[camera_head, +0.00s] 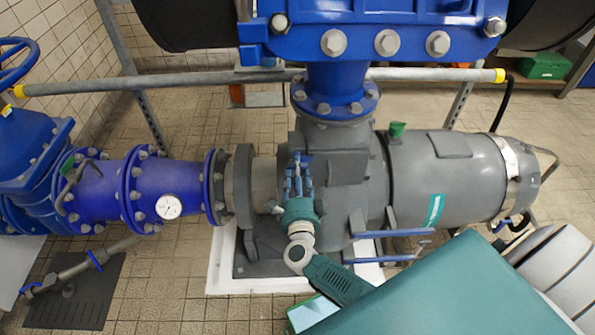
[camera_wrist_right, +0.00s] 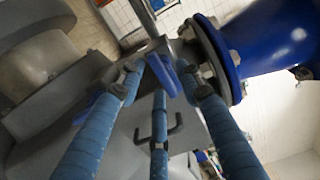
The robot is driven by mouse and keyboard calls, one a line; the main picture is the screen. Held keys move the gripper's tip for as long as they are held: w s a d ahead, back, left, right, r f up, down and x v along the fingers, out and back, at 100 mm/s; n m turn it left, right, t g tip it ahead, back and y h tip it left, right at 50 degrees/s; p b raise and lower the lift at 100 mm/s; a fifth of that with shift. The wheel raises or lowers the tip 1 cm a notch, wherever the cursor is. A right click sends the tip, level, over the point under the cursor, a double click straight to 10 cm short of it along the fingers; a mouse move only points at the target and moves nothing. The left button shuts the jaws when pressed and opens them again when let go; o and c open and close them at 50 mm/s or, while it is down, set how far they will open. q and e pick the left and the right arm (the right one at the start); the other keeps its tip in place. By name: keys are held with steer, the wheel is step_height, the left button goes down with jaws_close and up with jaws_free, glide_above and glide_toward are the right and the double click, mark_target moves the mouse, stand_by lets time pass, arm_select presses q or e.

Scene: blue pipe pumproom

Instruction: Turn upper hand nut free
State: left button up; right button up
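My right gripper (camera_head: 298,165) reaches to the grey pump housing (camera_head: 345,170), just below the vertical blue pipe flange. Its blue fingers point away from the head camera. In the right wrist view its fingertips (camera_wrist_right: 161,88) stand apart, with a small blue winged piece (camera_wrist_right: 162,74) near and between them. This piece looks like the upper hand nut; whether the fingers touch it I cannot tell. A second blue piece (camera_wrist_right: 88,108) shows past the left finger. In the head view the nut cannot be told apart from the blue fingers. My left gripper is not in view.
Two blue bars (camera_head: 395,233) stick out right of my right wrist. A blue pipe with a gauge (camera_head: 168,207) lies to the left. A grey motor (camera_head: 445,175) lies to the right. A rail (camera_head: 190,83) runs behind.

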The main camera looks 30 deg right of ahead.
jaws_close()
arm_select(q)
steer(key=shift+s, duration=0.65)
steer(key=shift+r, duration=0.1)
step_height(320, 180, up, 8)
steer(key=p, duration=0.8)
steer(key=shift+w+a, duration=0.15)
arm_select(e)
steer(key=shift+s+d+n, duration=0.1)
steer(key=shift+s+n, duration=0.05)
steer(key=shift+n, duration=4.35)
steer(key=shift+s+d+n, duration=0.1)
steer(key=shift+n, duration=4.4)
